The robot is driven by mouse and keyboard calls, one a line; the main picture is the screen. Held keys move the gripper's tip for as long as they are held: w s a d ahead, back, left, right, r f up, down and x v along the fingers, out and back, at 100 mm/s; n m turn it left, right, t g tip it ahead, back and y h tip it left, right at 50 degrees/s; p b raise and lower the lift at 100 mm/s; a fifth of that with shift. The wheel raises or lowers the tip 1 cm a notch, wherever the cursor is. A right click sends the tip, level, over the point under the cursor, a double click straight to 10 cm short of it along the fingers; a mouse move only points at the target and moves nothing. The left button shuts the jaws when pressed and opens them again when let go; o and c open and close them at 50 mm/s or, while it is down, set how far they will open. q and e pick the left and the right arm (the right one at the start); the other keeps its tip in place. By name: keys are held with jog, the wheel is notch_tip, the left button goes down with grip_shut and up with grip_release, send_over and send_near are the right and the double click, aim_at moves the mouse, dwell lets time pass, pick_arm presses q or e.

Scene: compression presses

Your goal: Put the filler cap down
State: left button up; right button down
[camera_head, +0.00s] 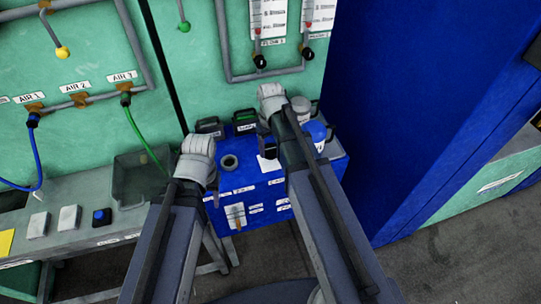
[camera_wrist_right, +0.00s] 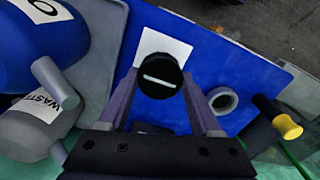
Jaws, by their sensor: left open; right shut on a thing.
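The filler cap (camera_wrist_right: 160,76) is a round black cap with a white bar across its top. My right gripper (camera_wrist_right: 162,88) is shut on it, one finger at each side. In the right wrist view the cap overlaps a white sheet (camera_wrist_right: 172,46) on the blue top; I cannot tell whether they touch. The sheet also shows in the head view (camera_head: 268,165). My left gripper (camera_head: 213,194) is open near the left front edge of the blue unit, mostly hidden by its own arm.
A grey ring-shaped opening (camera_head: 229,162) is on the blue unit (camera_head: 262,188), left of the sheet. Dark-handled containers (camera_head: 245,120) stand behind. A blue-lidded container (camera_head: 315,132) and a grey waste container (camera_wrist_right: 30,128) stand beside the sheet. A grey bench (camera_head: 75,218) lies left.

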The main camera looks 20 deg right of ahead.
aim_at(271, 149)
jog(key=shift+f+b, duration=1.3)
jog(key=shift+f, duration=0.35)
jog(key=shift+f, duration=0.2)
jog(key=shift+c, duration=0.4)
grip_release()
jog(key=shift+r, duration=0.2)
notch_tip(271, 149, up, 12)
jog(key=p, duration=1.2)
jog(key=s+a+h, duration=0.1)
jog(key=s+a, duration=0.9)
jog(key=s, duration=0.4)
jog(key=shift+s+a, duration=0.15)
jog(key=shift+a, duration=0.1)
